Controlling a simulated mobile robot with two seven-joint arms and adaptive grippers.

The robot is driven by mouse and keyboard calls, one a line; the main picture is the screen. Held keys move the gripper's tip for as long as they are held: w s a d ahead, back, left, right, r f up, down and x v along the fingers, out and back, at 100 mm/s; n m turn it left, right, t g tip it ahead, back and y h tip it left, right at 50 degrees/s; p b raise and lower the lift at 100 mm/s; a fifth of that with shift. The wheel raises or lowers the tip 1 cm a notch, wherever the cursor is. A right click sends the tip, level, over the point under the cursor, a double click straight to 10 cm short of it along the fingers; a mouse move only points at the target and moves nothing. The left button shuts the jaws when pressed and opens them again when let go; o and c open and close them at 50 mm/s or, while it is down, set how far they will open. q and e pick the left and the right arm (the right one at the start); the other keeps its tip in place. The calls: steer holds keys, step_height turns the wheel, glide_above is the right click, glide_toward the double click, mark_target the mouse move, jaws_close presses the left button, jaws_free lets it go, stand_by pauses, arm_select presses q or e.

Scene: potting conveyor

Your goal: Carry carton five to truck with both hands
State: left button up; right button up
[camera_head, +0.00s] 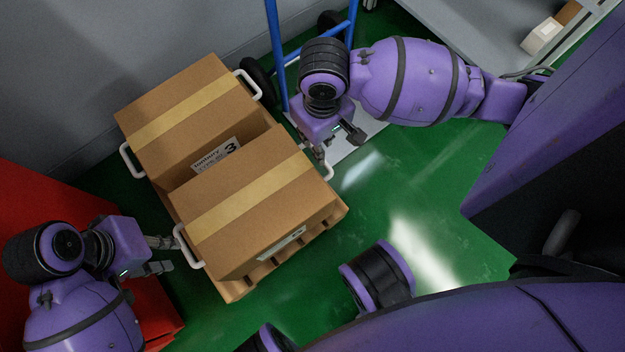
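Two brown cartons with yellow tape and white side handles stand on a wooden pallet (240,291). The rear carton (155,108) has a label reading 3. The front carton (300,205) has a label (282,242) too slanted to read, so I cannot tell whether it is carton five. My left gripper (168,255) is open beside the front carton's left handle (188,246); one fingertip is close to the handle, and contact is unclear. My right gripper (335,147) is open just above the front carton's right handle (327,171). Neither gripper holds anything visible.
A blue hand truck (277,55) with dark wheels stands behind the cartons, its pale toe plate (350,150) on the green floor. A grey wall is behind, a red object (40,200) at left, and a grey shelf (480,30) at upper right. Floor right of the pallet is clear.

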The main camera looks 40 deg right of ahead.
mark_target(183, 248)
arm_select(q)
steer(key=shift+f, duration=0.1)
arm_select(e)
steer(key=shift+f, duration=0.1)
